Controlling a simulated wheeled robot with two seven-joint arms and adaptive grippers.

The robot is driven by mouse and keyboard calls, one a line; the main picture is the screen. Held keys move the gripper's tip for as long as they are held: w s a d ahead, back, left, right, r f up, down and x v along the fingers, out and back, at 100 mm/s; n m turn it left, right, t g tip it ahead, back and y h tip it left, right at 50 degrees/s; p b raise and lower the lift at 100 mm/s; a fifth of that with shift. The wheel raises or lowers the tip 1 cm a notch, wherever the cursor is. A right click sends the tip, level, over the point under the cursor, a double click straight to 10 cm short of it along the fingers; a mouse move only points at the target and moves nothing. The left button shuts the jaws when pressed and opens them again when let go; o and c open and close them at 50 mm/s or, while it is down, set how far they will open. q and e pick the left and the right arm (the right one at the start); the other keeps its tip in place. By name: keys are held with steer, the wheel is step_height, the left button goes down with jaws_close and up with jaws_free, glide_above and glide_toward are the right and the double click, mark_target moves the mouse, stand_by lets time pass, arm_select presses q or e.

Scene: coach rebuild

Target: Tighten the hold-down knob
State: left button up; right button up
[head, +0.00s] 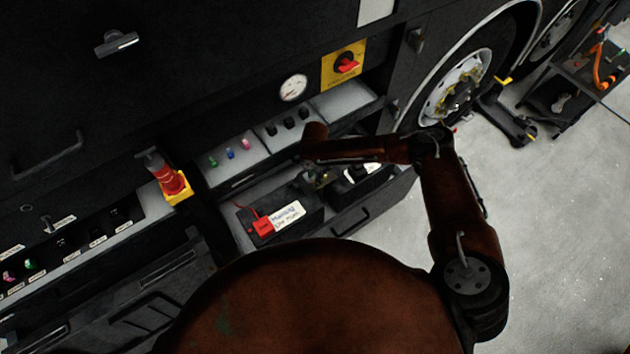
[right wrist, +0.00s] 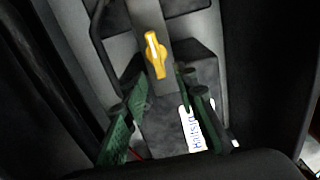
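The yellow hold-down knob (right wrist: 155,55) stands on a grey bar (right wrist: 150,20) in the right wrist view. It lies just beyond my right gripper's fingertips, roughly in line with the gap between them. My right gripper (right wrist: 163,88) is open, its green fingers apart with nothing between them. In the head view my right gripper (head: 318,178) reaches down over the open battery drawer (head: 345,222). The arm and gripper hide the knob there. My left gripper is in neither view.
A battery (head: 290,218) with a red terminal cover (head: 263,228) and a handwritten label sits in the drawer. A switch panel (head: 232,157) is just above. A red and yellow device (head: 168,180) stands at left. Open floor (head: 550,230) lies at right.

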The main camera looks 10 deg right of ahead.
steer(key=shift+f, duration=1.7)
jaws_close()
steer(key=shift+d, duration=0.1)
